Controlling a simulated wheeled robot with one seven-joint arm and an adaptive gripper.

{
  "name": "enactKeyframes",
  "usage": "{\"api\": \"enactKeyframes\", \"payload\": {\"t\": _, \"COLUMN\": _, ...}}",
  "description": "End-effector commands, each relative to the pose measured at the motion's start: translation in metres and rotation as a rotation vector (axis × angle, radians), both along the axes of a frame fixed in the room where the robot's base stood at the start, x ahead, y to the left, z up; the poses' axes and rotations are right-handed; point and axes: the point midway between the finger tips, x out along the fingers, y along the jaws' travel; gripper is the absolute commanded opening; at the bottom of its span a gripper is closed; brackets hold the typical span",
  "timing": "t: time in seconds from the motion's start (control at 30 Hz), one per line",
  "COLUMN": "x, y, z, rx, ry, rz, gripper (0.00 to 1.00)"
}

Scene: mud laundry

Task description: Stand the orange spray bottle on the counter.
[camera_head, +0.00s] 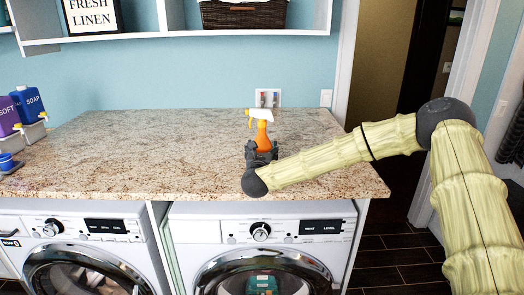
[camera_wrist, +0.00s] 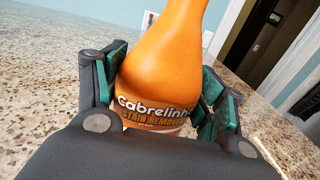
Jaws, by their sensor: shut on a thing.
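In the wrist view the bottle (camera_wrist: 165,65) fills the middle, with a "Cabrelinha Stain Remover" label. My gripper (camera_head: 261,152) is shut on its lower body, with a teal-padded finger on each side (camera_wrist: 160,92). The bottle's base is mostly hidden by my gripper, so I cannot tell whether it touches the counter.
Blue and purple soap bottles (camera_head: 28,104) and a small blue-lidded item (camera_head: 8,161) are at the counter's left end. The counter's middle is clear. A shelf with a basket (camera_head: 243,14) hangs above. Two washers (camera_head: 262,225) stand below the front edge.

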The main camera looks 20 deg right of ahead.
Motion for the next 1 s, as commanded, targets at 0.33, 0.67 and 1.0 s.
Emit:
{"api": "enactKeyframes", "payload": {"t": 0.33, "x": 0.0, "y": -0.001, "z": -0.014, "rx": 0.0, "ry": -0.002, "rz": -0.002, "gripper": 0.21}}
{"api": "enactKeyframes", "payload": {"t": 0.67, "x": 0.0, "y": -0.001, "z": -0.017, "rx": 0.0, "ry": 0.0, "rz": -0.001, "gripper": 0.9}}
{"api": "enactKeyframes", "payload": {"t": 1.0, "x": 0.0, "y": -0.001, "z": -0.016, "rx": -0.001, "ry": -0.001, "rz": -0.001, "gripper": 0.92}}
